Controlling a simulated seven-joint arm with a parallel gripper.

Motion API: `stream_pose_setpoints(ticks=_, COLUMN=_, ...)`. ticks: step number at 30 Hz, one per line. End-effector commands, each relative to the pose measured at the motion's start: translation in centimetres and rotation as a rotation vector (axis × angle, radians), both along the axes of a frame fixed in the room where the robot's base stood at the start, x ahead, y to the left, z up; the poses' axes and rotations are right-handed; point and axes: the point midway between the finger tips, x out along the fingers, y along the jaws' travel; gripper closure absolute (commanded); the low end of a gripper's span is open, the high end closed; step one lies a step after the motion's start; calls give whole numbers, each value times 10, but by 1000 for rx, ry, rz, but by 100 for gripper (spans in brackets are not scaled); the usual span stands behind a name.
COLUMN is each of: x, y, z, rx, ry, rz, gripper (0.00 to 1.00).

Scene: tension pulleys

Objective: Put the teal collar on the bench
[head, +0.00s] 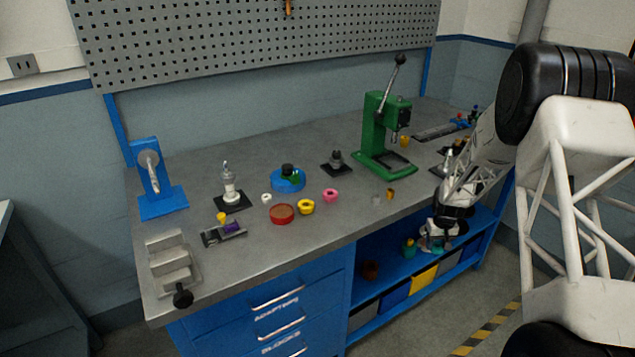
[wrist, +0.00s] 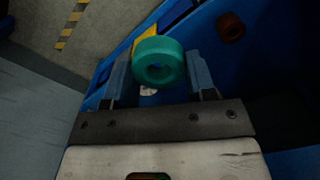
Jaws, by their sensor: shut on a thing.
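The bench (head: 335,228) has a grey top, above and to the left of my gripper in the head view. Whether the collar touches the shelf cannot be told.
A brown ring (head: 370,269) lies on the blue shelf (head: 388,277), above several bins. The bench top holds a red dish (head: 282,214), yellow ring (head: 306,207), pink ring (head: 330,196) and green press (head: 374,140). Bare bench top shows along the front edge.

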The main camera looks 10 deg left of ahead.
Motion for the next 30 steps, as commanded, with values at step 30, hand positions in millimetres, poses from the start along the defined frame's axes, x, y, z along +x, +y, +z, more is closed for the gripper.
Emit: stream_pose_setpoints(ticks=30, x=29, y=70, z=268, rx=0, ry=1, rz=40, gripper=72)
